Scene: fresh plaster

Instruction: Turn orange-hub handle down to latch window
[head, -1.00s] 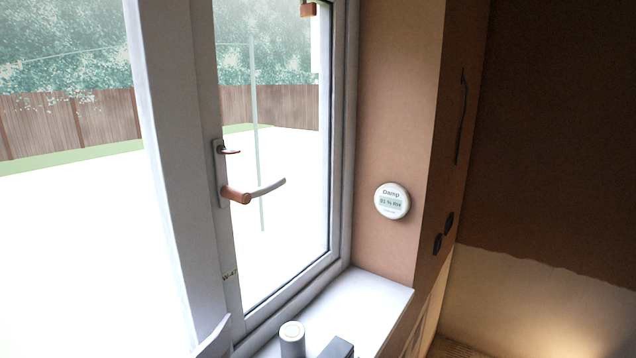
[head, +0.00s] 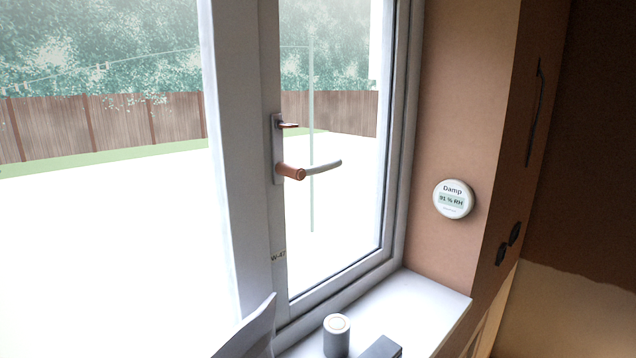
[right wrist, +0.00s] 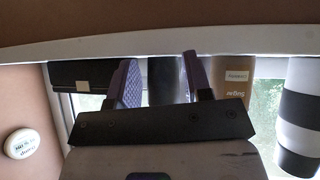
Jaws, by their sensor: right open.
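In the head view the window handle has an orange hub (head: 291,172) on a pale plate. Its grey lever (head: 322,166) points right, roughly level and tilted slightly upward in the picture. The handle is not in that view. My left gripper is not in view.
A grey cylinder (head: 337,338) and dark box (head: 382,348) stand on the white sill (head: 425,305). A round damp meter (head: 453,199) is on the right wall. The wrist view shows a brown labelled container (right wrist: 231,80) and black-and-white cylinder (right wrist: 300,110). Space around the lever looks clear.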

